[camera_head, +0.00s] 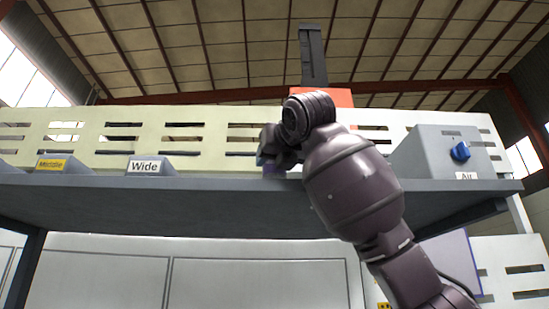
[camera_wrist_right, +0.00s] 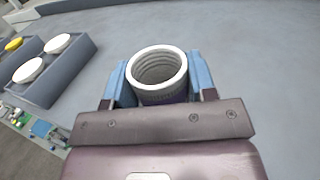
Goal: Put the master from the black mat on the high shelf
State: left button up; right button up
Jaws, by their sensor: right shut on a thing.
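The high shelf (camera_head: 230,205) is a long blue-grey board seen from below and in front. My right gripper (camera_head: 268,158) is at its front edge, partly hidden by my own wrist. In the right wrist view my right gripper (camera_wrist_right: 160,88) has its blue fingers shut on a hollow round piece, which I take as the master (camera_wrist_right: 158,52). It has a pale rim and a ridged inside, with its opening facing up. The grey shelf surface lies around it; I cannot tell whether the master touches it. The black mat and my left gripper are not in view.
On the shelf stand a "Wide" sign (camera_head: 143,166), a yellow-labelled sign (camera_head: 52,165) and, at right, a grey "Air" box (camera_head: 440,150) with a blue knob. A grey block with pale ovals (camera_wrist_right: 50,72) is left of the master in the wrist view. The surface right of it looks clear.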

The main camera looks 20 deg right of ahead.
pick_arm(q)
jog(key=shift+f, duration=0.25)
pick_arm(e)
jog(key=shift+f, duration=0.35)
jog(key=o, duration=1.3)
pick_arm(q)
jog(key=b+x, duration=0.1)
jog(key=b, duration=0.2)
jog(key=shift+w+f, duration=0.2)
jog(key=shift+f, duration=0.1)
pick_arm(e)
jog(key=s, duration=1.1)
jog(key=shift+d, duration=0.2)
